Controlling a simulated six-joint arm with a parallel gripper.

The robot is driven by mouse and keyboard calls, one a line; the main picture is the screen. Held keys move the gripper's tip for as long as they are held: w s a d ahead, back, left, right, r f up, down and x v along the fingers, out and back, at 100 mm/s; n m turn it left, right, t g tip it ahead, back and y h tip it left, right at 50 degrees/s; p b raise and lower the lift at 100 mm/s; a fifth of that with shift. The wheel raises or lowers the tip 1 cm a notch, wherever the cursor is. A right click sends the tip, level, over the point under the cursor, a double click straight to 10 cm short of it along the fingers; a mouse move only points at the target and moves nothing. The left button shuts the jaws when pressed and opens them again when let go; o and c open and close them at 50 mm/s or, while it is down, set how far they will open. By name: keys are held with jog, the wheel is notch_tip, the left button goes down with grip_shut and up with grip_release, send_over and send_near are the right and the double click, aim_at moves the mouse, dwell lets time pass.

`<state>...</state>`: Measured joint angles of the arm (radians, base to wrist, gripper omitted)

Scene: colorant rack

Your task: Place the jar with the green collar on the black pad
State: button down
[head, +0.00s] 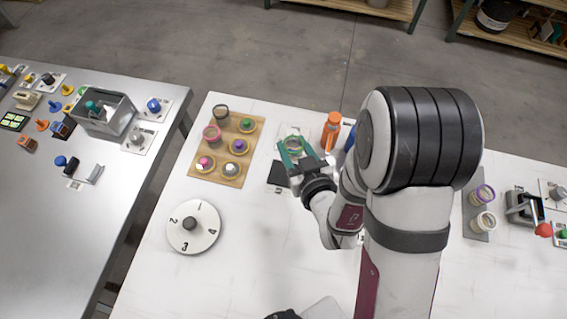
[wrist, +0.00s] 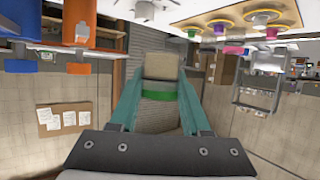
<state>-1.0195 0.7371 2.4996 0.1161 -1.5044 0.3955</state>
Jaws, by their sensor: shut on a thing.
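The jar with the green collar is between the two teal fingers of my gripper (head: 296,152). In the wrist view the jar's green collar (wrist: 158,95) sits between the fingertips, with a beige part above it in the picture and a greyish part below. My gripper is shut on it. In the head view the fingers and wrist cover most of the jar, and its height above the table cannot be told. The black pad (head: 277,174) lies on the white table just left of my gripper, partly hidden by it.
An orange bottle (head: 331,129) stands right of my gripper, with a blue thing (head: 350,138) beside it. A wooden rack (head: 225,157) with several jars stands left of the pad. A numbered dial (head: 193,227) lies nearer the front left. The table front of the pad looks clear.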

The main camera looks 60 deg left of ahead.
aim_at(283, 174)
jog(key=shift+s+a+n+g, duration=0.15)
jog(key=shift+s+n+g, duration=0.15)
jog(key=shift+s+g, duration=0.35)
jog(key=f, duration=0.5)
jog(key=s+f, duration=0.1)
jog(key=f, duration=0.2)
jog(key=shift+a+f, duration=0.1)
jog(key=shift+c, duration=1.8)
grip_release()
jog(key=shift+f, duration=0.15)
jog(key=v, duration=0.5)
jog(key=shift+d+r, duration=0.2)
jog(key=shift+d, duration=0.1)
